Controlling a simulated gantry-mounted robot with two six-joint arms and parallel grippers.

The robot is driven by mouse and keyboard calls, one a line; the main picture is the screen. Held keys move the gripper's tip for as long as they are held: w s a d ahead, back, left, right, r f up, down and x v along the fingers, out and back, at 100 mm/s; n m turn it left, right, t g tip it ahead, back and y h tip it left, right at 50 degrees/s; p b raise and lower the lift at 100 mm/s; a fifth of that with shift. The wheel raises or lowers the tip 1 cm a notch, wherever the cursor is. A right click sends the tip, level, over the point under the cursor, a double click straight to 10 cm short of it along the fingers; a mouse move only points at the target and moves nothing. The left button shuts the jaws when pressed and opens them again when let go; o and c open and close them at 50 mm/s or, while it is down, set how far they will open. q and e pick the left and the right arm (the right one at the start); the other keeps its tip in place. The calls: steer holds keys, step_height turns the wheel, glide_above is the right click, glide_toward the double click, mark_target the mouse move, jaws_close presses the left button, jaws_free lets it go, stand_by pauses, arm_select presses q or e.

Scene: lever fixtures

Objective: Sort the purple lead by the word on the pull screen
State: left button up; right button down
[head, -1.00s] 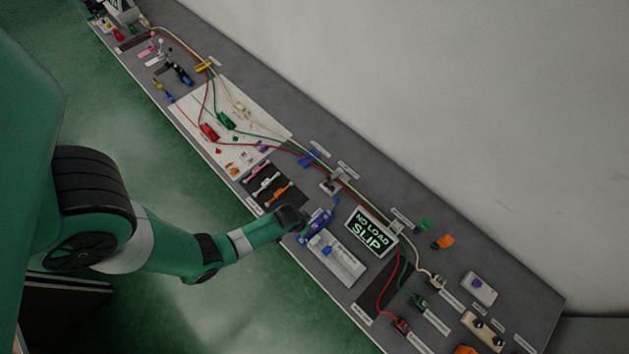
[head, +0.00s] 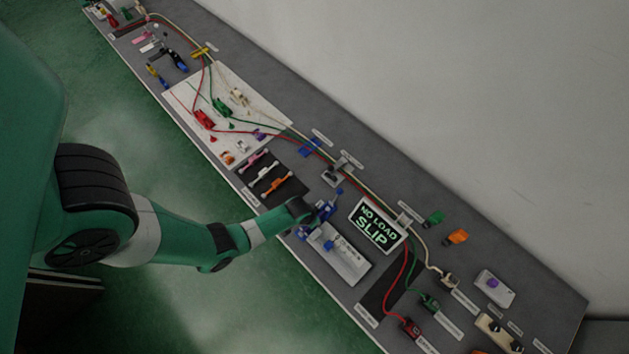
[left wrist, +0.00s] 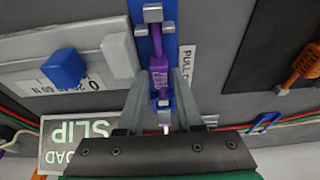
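The purple lead (left wrist: 158,72) lies in a blue holder with silver blocks (left wrist: 153,14) on the pull tester. A blue end piece shows below the purple part. My left gripper (left wrist: 161,76) has one finger on each side of the lead, with narrow gaps visible beside it, so it looks open around it. In the head view my left gripper (head: 305,212) is at the blue holder and hides most of the lead. The pull screen (head: 378,225) reads "NO LOAD" and "SLIP". The tester's pale gauge body (head: 345,262) carries a blue block (left wrist: 63,68). My right gripper is not in view.
A dark mat (head: 290,193) with pink, white and orange leads lies left of the tester. A white board (head: 188,98) holds coloured clips and wires. Red, green and white plugs stand right of the screen, near a grey box with a purple button (head: 494,287). Cables run behind.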

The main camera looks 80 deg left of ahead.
arm_select(q)
jaws_close()
steer(key=shift+r, duration=0.1)
